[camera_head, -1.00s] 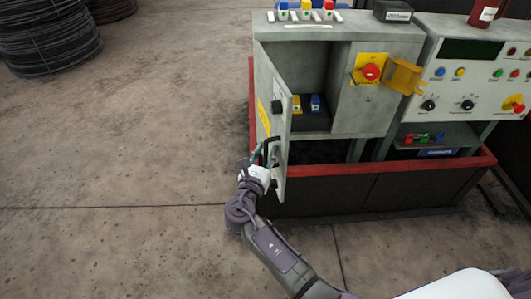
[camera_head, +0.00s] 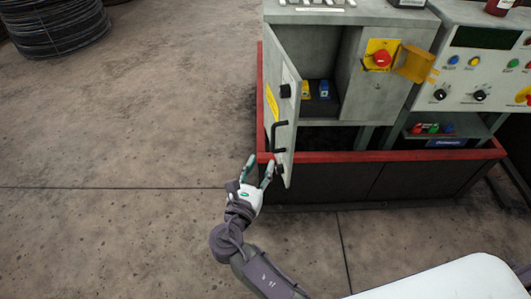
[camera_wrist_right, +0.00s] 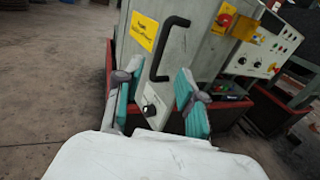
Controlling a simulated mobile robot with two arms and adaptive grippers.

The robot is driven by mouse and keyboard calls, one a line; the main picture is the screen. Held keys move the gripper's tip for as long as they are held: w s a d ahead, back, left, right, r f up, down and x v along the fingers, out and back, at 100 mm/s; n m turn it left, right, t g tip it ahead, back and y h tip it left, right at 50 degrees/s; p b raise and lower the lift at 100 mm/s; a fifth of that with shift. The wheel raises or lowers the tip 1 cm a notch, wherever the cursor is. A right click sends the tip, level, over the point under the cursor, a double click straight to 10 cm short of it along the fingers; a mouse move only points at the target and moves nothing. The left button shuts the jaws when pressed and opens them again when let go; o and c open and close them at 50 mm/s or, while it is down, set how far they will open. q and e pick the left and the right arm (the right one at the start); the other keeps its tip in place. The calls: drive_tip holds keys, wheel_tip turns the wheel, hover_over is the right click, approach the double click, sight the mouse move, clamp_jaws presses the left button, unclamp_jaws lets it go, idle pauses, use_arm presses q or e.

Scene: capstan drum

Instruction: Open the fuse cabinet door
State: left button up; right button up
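The fuse cabinet (camera_head: 350,85) is grey, and its door (camera_head: 285,135) stands swung outward to the left. Inside the opening, a yellow and a blue block (camera_head: 324,89) sit on a dark base. The door's black handle (camera_head: 275,134) is on its outer face; it also shows in the right wrist view (camera_wrist_right: 164,50). My right gripper (camera_head: 259,165) is open and empty, just below the handle and apart from it. In the wrist view its fingers (camera_wrist_right: 155,98) are spread, with the handle beyond them and a black knob (camera_wrist_right: 149,110) between them. My left gripper is not in view.
A red-rimmed dark base (camera_head: 400,157) surrounds the cabinet. A yellow flap (camera_head: 413,62) and red knob (camera_head: 381,59) are on the cabinet front. A control panel (camera_head: 480,70) stands at right. Floor (camera_head: 140,130) at left is clear up to black coils (camera_head: 50,28).

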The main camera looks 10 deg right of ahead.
drive_tip(key=shift+s+a, duration=0.25)
drive_tip(key=shift+s, duration=0.2)
